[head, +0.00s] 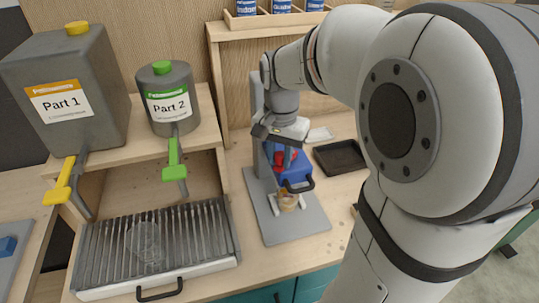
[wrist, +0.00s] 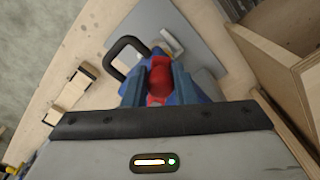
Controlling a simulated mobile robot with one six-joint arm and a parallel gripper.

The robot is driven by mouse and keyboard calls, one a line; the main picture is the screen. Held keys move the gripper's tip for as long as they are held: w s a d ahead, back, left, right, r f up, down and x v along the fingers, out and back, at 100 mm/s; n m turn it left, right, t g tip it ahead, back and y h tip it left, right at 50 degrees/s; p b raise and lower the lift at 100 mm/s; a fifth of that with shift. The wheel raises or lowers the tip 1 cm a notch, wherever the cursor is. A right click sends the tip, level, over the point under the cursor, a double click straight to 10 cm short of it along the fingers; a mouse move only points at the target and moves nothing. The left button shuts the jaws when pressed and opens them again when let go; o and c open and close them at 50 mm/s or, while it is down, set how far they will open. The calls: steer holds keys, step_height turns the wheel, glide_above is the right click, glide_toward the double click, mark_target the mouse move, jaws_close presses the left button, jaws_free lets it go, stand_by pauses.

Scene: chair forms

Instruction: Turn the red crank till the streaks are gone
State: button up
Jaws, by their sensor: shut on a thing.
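The red crank (head: 281,158) is on top of a blue mixer (head: 296,171) on a grey stand (head: 257,215). In the wrist view the red crank (wrist: 160,78) sits between my fingers. My gripper (head: 279,150) comes down from above and is shut on the crank; it also shows in the wrist view (wrist: 160,88). A small cup (head: 287,201) with tan contents stands under the mixer, by a black handle (head: 303,187). The cup's contents are too small to tell whether streaks show. My gripper hides part of the crank and mixer.
A grey Part 1 tank (head: 107,87) and Part 2 tank (head: 185,120) stand on a shelf at left. A clear cup (head: 144,242) is on the slatted drip tray (head: 216,247) below. A black tray (head: 340,156) lies right of the stand. Cans (head: 282,6) stand behind.

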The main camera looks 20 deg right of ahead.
steer(key=shift+s+d+n+b, duration=0.3)
steer(key=shift+d+n, duration=0.65)
steer(key=shift+n, duration=1.05)
steer(key=shift+s+d+n+b, duration=0.25)
steer(key=shift+d+n, duration=0.65)
steer(key=shift+n, duration=1.1)
steer(key=shift+s+d+n+b, duration=0.25)
steer(key=shift+d+n, duration=0.7)
steer(key=shift+n, duration=1.05)
steer(key=o, duration=0.9)
steer(key=shift+c, duration=0.2)
steer(key=shift+o, duration=0.6)
